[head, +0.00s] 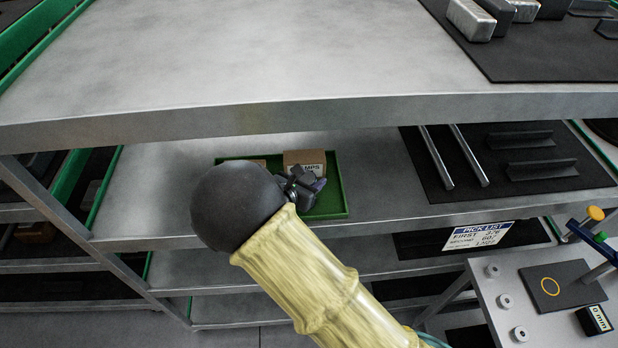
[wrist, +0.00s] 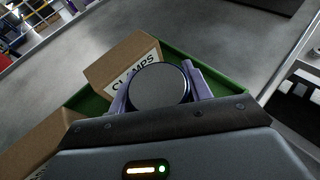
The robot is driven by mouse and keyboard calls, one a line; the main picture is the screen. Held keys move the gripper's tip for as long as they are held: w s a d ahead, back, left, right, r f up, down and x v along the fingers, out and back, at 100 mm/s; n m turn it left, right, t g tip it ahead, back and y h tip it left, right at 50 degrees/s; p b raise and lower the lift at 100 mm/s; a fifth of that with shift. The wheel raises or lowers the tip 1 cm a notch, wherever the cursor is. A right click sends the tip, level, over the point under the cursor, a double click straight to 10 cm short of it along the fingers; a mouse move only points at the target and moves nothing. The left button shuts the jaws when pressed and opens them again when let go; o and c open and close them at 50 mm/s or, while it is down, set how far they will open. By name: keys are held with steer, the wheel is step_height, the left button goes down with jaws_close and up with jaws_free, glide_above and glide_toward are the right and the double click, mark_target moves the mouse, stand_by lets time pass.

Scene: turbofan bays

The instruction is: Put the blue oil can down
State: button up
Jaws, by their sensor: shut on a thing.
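My gripper (head: 303,187) is over the green tray on the middle shelf, in front of the clamps box in the head view. In the wrist view its two purple fingers are shut on a round thing (wrist: 159,87) with a flat grey top and a dark rim, taken to be the blue oil can seen end-on. Its sides and lower end are hidden, so I cannot tell whether it touches the tray. In the head view my arm and gripper hide it.
The green tray (head: 334,206) holds a cardboard clamps box (head: 305,160) and another cardboard box (head: 256,164). A dark mat (head: 440,165) with two rods lies right. Bare shelf (head: 160,190) is free left of the tray. The upper shelf edge (head: 300,112) overhangs.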

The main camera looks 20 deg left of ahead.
steer(key=shift+f, duration=0.15)
steer(key=o, duration=1.1)
steer(key=shift+r, duration=0.2)
steer(key=shift+s+a, duration=0.1)
steer(key=shift+s, duration=0.1)
steer(key=b+v, duration=0.5)
steer(key=v, duration=0.6)
steer(key=shift+s+r, duration=0.15)
steer(key=shift+s, duration=0.15)
